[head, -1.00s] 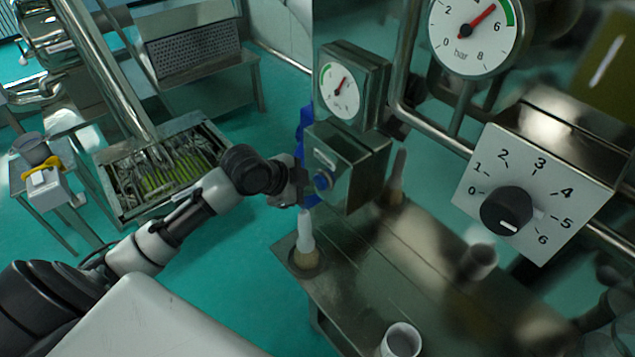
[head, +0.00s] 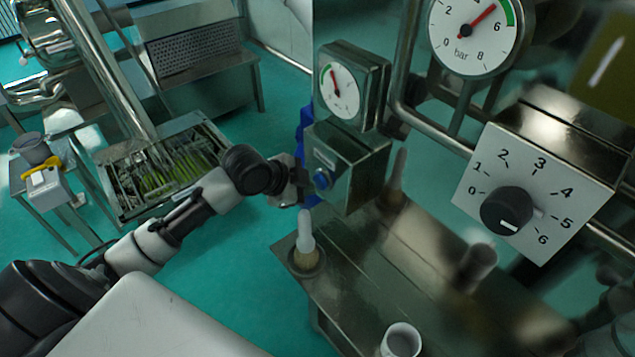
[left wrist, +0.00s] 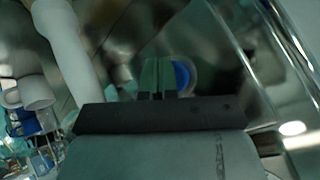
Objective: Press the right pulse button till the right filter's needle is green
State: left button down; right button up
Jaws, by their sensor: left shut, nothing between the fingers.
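A steel box (head: 352,165) carries a round blue button (head: 322,180) on its front face. Above it is a small white gauge (head: 340,95) with a red needle. Its needle points up and slightly left, close to the short green arc at the upper left of the dial; I cannot tell exactly whether it is inside the arc. My left gripper (head: 300,189) is just left of the button. In the left wrist view its shut, empty fingers (left wrist: 158,80) are in front of the blue button (left wrist: 183,77), partly hiding it. Contact is not clear. My right gripper is not seen.
A larger bar gauge (head: 470,35) reads near 6. A dial knob (head: 507,211) on a white numbered panel (head: 478,170) is at the right. A brush (head: 305,245) stands on the steel table (head: 345,290) below the box, with a white cup (head: 401,340) nearer.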

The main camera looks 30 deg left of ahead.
pick_arm(q)
jog(key=shift+s+a, duration=0.2)
jog(key=shift+s, duration=0.45)
jog(key=shift+s+a, duration=0.35)
jog(key=shift+s, duration=0.4)
jog(key=shift+s+a, duration=0.3)
jog(key=shift+s, duration=0.5)
jog(key=shift+s+a, duration=0.35)
jog(key=shift+s, duration=0.4)
